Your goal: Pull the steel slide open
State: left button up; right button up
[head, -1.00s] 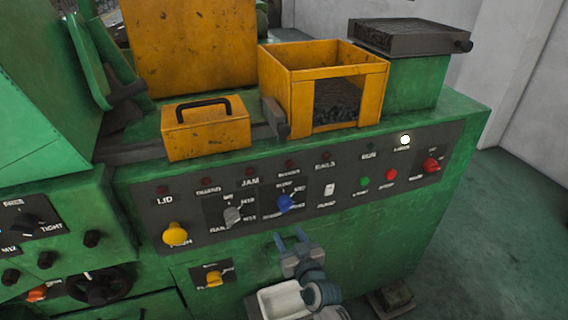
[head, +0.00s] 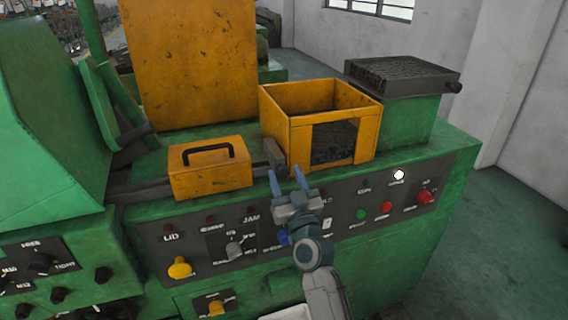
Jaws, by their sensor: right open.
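The steel slide looks to be the dark grey bar (head: 274,155) that sticks out toward me between the small yellow box and the open yellow bin. Its front end is a blunt block. My right gripper (head: 286,173) is open and empty, with its two blue fingers pointing up and away from me. In the picture its fingertips are just below and in front of the bar's end. I cannot tell whether they touch it. My left gripper is out of view.
The yellow box with a black handle (head: 210,168) stands left of the bar, the yellow bin (head: 367,120) right of it. A dark tray (head: 403,75) sits on a green block at the right. My right arm covers part of the control panel (head: 340,215) with its knobs and buttons.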

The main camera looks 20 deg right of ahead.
jog(key=shift+x, duration=0.9)
jog(key=shift+c, duration=0.5)
grip_shut()
jog(key=s, duration=0.5)
jog(key=shift+d+f+b, duration=0.1)
jog(key=shift+f+b, duration=0.05)
jog(key=shift+b, duration=0.25)
jog(key=shift+o, duration=0.5)
grip_release()
jog(key=shift+s, duration=0.3)
